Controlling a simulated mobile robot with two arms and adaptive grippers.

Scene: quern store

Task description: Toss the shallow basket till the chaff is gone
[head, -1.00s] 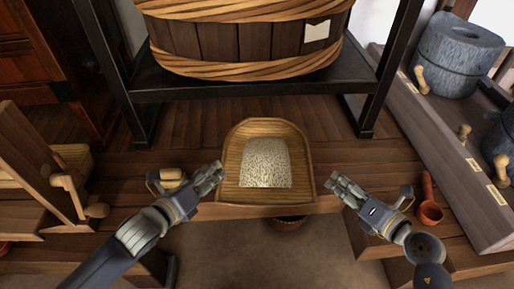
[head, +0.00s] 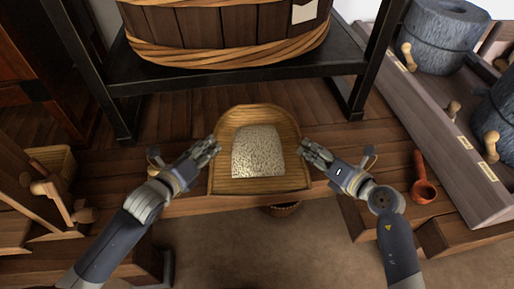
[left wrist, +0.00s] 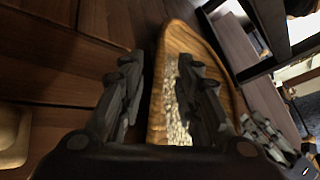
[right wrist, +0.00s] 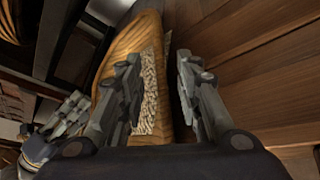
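The shallow basket (head: 262,186), a scoop-shaped woven tray, lies on the wooden bench. A pale speckled layer of grain (head: 258,150) covers its middle; I cannot tell chaff from grain in it. My left gripper (head: 214,147) is at the basket's left rim, its fingers apart with the rim (left wrist: 180,42) showing between them in the left wrist view. My right gripper (head: 306,148) is at the right rim, its fingers also apart with the rim (right wrist: 126,48) between them in the right wrist view. Neither is closed on it.
A large wooden tub (head: 225,32) stands on a black metal stand behind. Stone querns (head: 440,36) sit in a wooden trough at right. A red ladle (head: 423,186) lies right of my right gripper. A wooden box device (head: 45,190) stands at left.

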